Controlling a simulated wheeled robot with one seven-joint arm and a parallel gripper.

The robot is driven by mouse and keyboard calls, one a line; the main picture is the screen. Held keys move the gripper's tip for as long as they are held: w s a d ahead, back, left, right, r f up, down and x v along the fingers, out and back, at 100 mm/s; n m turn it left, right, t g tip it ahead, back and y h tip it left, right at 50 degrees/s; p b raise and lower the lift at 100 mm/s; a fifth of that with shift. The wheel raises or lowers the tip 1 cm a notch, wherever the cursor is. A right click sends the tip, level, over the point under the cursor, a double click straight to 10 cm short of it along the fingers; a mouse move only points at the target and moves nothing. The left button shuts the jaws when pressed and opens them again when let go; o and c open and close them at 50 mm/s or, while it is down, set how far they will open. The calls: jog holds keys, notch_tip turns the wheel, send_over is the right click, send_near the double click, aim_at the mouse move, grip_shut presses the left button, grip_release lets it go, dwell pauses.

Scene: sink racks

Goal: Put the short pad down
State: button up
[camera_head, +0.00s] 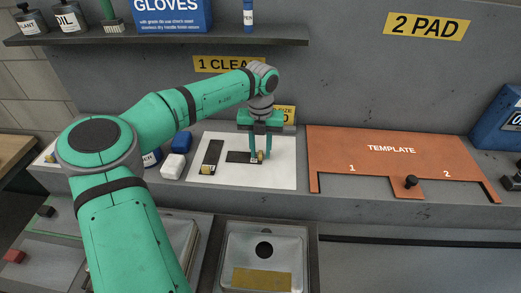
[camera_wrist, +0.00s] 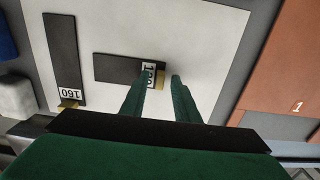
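The short pad (camera_wrist: 115,67) is a dark flat strip lying flat on a white sheet (camera_wrist: 205,30). It has a white number label, partly hidden by a finger, and a brass tab (camera_wrist: 160,80) at its right end. The head view also shows this pad (camera_head: 238,157). My gripper (camera_head: 260,158) points down over the tab end. In the wrist view its green fingers (camera_wrist: 160,76) stand either side of the tab, with a visible gap to the right finger. A longer pad (camera_wrist: 63,50) labelled 160 lies to the left, set crosswise to the short one.
An orange template board (camera_head: 350,150) lies right of the sheet, with a black knob (camera_head: 411,181). A white block (camera_head: 173,166) and a blue block (camera_head: 181,142) stand left of the sheet. A sink basin (camera_head: 238,250) is in front. A shelf (camera_head: 160,40) hangs above.

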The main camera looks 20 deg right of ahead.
notch_tip(320, 180, up, 7)
jog(key=shift+d+r, duration=0.1)
jog(key=shift+d, duration=0.05)
jog(key=shift+r, duration=0.2)
dwell(0.5)
